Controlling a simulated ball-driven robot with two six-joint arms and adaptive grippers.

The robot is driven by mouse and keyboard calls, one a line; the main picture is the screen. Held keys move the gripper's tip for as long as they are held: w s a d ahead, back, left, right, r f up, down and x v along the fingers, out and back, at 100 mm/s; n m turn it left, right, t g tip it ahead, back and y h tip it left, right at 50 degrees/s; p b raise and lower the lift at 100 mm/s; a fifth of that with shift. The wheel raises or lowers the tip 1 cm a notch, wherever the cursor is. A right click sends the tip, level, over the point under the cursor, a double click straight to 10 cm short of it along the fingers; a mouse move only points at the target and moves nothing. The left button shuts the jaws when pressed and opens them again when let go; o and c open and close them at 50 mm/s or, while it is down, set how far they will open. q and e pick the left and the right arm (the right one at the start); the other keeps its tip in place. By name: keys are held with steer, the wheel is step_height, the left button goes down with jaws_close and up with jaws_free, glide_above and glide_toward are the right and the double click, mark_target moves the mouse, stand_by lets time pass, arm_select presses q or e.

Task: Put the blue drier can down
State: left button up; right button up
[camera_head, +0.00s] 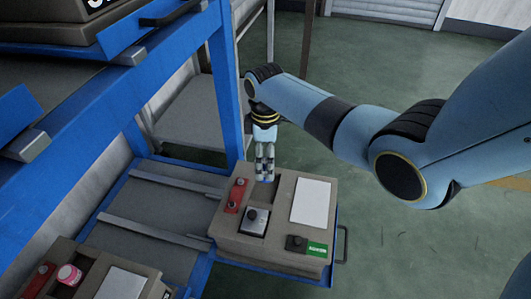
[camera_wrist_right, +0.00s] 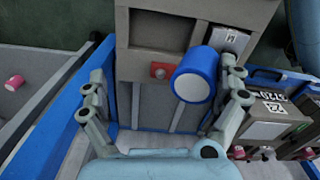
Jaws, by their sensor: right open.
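The blue drier can (camera_wrist_right: 195,76) is a blue cylinder with a pale round end face, seen in the right wrist view in front of a beige block. My right gripper (camera_wrist_right: 165,90) is open, with one finger on each side of the view. The can lies between the fingers, closer to the right one; I cannot tell whether they touch. In the head view my right gripper (camera_head: 265,168) points down at the back edge of the beige block (camera_head: 270,250). I cannot make out the can there. My left gripper is not in view.
The block has a red part (camera_head: 236,195) and white panel (camera_head: 310,201) and sits on a blue-framed rack (camera_head: 150,215) with metal rails. Another block with a pink cylinder (camera_head: 69,275) is at lower left. A blue post (camera_head: 226,85) stands left of my gripper.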

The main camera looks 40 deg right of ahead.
step_height(320, 180, up, 12)
stand_by(0.5)
